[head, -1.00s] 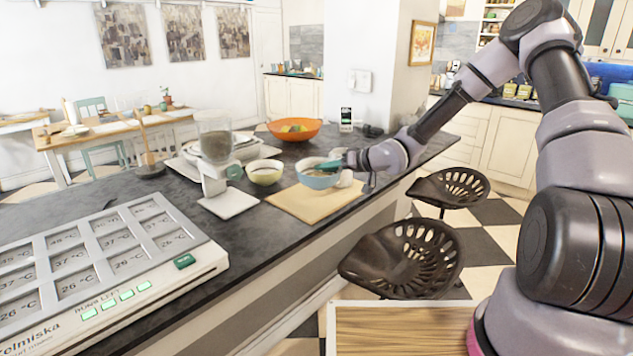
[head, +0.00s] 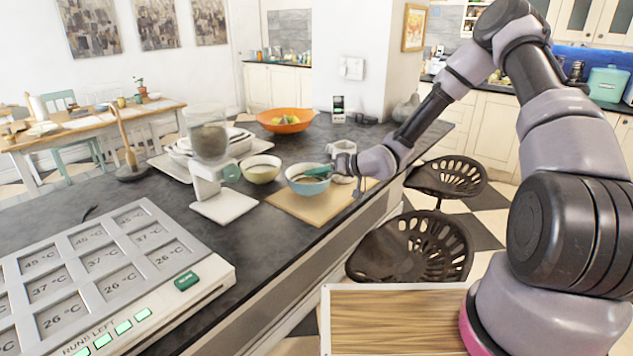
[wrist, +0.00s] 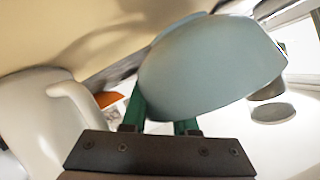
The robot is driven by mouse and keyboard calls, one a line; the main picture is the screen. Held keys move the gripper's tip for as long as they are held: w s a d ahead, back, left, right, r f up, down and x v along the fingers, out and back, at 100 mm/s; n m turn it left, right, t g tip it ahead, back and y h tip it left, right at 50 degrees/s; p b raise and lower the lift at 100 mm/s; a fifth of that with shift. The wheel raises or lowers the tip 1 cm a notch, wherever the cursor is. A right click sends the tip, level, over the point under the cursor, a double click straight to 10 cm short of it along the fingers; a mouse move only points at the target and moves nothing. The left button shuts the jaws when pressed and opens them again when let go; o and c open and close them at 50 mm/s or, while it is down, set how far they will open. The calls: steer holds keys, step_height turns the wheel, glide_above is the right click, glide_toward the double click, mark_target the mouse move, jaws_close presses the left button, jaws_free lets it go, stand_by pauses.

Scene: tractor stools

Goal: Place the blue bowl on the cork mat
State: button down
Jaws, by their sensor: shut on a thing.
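The blue bowl (head: 306,181) shows over the far part of the tan cork mat (head: 312,208), close to upright in the head view. I cannot tell whether its base touches the mat. My gripper (head: 322,171) has green fingers and is shut on the bowl's right-hand rim. In the wrist view the bowl (wrist: 210,68) fills the upper middle, beyond the green fingers (wrist: 162,122). Its far side and inside are hidden there. The near part of the mat is bare.
A cream bowl (head: 262,170) stands just left of the blue bowl. A white mug (head: 342,150) stands behind my gripper. Stools (head: 415,248) stand beside the counter.

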steer(key=shift+f, duration=1.25)
steer(key=shift+f, duration=0.1)
steer(key=c, duration=0.7)
jaws_free()
